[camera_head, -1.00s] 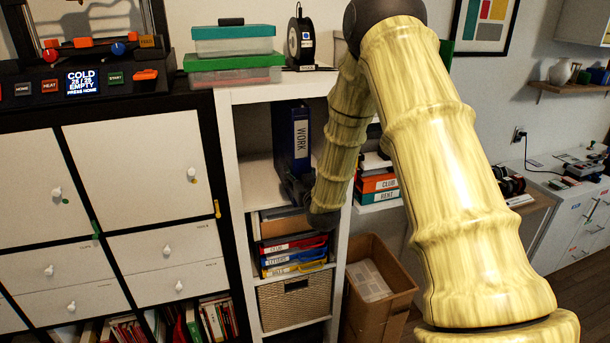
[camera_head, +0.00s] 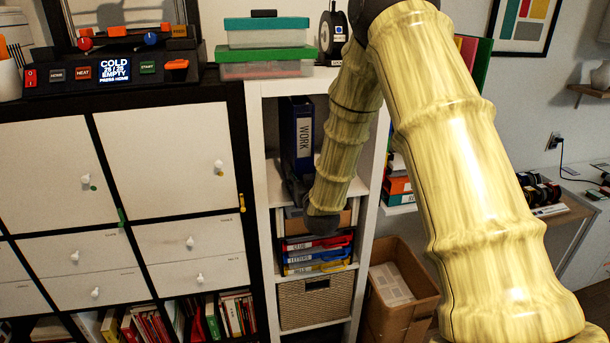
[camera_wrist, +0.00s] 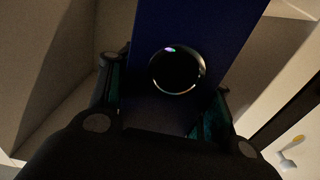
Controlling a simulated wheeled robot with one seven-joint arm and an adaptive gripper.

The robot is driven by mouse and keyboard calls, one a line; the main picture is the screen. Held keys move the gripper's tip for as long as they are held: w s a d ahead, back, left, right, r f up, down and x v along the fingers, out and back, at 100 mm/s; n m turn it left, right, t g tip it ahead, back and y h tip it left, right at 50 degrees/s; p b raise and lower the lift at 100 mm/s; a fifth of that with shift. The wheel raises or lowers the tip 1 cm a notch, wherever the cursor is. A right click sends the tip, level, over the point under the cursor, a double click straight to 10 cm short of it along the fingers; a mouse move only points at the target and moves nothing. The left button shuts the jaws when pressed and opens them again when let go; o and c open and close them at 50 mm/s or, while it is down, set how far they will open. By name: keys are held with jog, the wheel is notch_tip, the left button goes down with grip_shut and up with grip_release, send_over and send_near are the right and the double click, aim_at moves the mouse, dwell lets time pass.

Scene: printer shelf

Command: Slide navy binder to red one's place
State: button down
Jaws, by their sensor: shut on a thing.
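The navy binder (camera_head: 290,128), with a white WORK label on its spine, stands upright in the upper compartment of the white shelf (camera_head: 254,160), near the left wall. My gripper (camera_head: 297,188) is shut on the binder's lower part at the compartment's front. In the wrist view the binder (camera_wrist: 158,40) shows a round ring hole between the fingers of my gripper (camera_wrist: 165,100). I cannot pick out the red binder for certain; a red upright item (camera_head: 466,50) shows partly behind my arm.
Above stand clear boxes with teal and green lids (camera_head: 265,62) and a black spool (camera_head: 332,35). Below are stacked letter trays (camera_head: 318,252) and a wicker basket (camera_head: 315,300). A cardboard box (camera_head: 412,275) stands right of the shelf, a dark-framed cabinet (camera_head: 165,155) left.

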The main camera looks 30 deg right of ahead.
jog(key=c, duration=0.6)
grip_release()
jog(key=shift+a, duration=0.1)
jog(key=shift+o, duration=0.2)
jog(key=v, duration=1.2)
jog(key=shift+f, duration=0.1)
